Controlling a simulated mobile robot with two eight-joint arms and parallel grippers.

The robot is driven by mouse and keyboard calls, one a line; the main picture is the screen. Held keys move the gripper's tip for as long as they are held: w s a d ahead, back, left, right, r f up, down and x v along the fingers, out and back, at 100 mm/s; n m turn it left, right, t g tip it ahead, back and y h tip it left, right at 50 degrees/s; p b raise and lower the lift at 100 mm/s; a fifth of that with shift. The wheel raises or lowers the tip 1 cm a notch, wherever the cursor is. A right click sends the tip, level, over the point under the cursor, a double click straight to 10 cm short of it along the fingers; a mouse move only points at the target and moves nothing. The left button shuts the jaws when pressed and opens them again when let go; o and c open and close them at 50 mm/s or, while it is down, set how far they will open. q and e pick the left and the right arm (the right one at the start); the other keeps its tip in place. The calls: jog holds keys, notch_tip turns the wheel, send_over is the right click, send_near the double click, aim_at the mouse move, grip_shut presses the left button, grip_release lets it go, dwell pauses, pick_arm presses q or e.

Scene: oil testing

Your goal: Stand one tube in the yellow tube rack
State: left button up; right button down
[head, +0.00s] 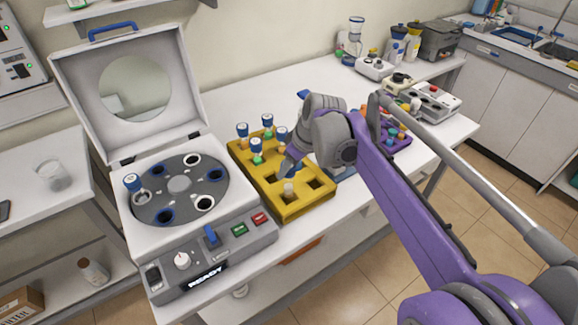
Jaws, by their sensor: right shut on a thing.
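The yellow tube rack (259,186) lies on the white table right of the centrifuge. Several blue-capped tubes (256,147) stand upright in its far part. My right gripper (288,171) is over the rack's near part, shut on a tube (289,188). The pale lower part of this tube shows below the fingers, at a hole in the rack. The fingers hide its top, and I cannot tell how deep it sits. Another blue-capped tube (132,183) stands in the centrifuge rotor. My left gripper is not in view.
The open centrifuge (214,262) stands left of the rack, its lid (76,68) raised and its display reading READY. A purple rack (398,146) with coloured caps is partly behind my right arm. Bottles and instruments stand farther back. The table's middle back is clear.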

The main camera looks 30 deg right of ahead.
jog(key=shift+f+b, duration=1.2)
jog(key=shift+f, duration=1.15)
dwell(0.7)
dwell(0.7)
jog(key=shift+c, duration=1.2)
grip_release()
jog(key=p+v, duration=0.1)
jog(key=v, duration=1)
jog(key=s+a+f+m+h+p, duration=0.1)
jog(key=s+a+f+m, duration=0.1)
jog(key=s+a+f, duration=0.4)
jog(key=s+a+f+m+t+p, duration=0.1)
jog(key=s+a+f+m+p, duration=0.1)
jog(key=s+a+f, duration=0.4)
jog(key=s+f, duration=0.3)
jog(key=s, duration=0.2)
jog(key=shift+h, duration=0.4)
